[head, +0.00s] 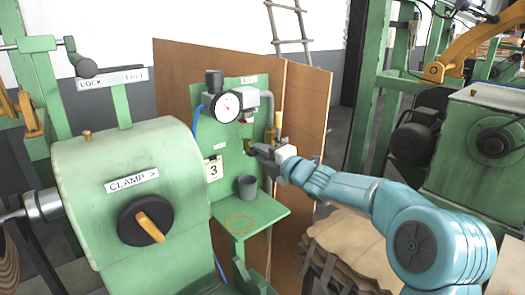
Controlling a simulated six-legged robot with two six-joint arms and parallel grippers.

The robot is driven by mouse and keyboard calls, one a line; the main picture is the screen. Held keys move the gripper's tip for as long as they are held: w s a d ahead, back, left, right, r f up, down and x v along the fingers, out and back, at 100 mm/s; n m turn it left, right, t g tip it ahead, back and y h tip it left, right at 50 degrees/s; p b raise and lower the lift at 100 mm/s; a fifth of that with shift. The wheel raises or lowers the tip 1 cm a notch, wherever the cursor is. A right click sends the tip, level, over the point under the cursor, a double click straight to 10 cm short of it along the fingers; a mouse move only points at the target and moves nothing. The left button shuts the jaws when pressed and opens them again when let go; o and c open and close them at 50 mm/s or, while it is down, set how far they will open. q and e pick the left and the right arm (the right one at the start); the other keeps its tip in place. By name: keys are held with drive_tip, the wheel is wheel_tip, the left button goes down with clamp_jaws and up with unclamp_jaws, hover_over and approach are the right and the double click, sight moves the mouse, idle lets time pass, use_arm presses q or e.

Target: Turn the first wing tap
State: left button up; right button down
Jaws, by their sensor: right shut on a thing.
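A green panel (226,156) carries a round white gauge (229,105) and grey pipework. Below the pipework, at the panel's right part, is the wing tap (247,143), a small brass-coloured fitting mostly hidden by my gripper. My right gripper (253,151) reaches in from the right and is shut on the wing tap. The fingertips are small in the picture and partly blend with the fitting. My left gripper is not in view.
A label with "3" (213,170) is on the panel. A green machine marked "CLAMP" (90,170) stands at left. Brown boards (304,100) stand behind the panel.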

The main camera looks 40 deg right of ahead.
drive_tip(key=shift+m, duration=0.7)
drive_tip(key=c, duration=1.1)
unclamp_jaws()
drive_tip(key=shift+c, duration=0.2)
drive_tip(key=s+d+b, duration=0.1)
drive_tip(key=s+b, duration=0.1)
drive_tip(key=s, duration=1.4)
drive_tip(key=shift+s+d, duration=0.15)
drive_tip(key=shift+s+f, duration=0.1)
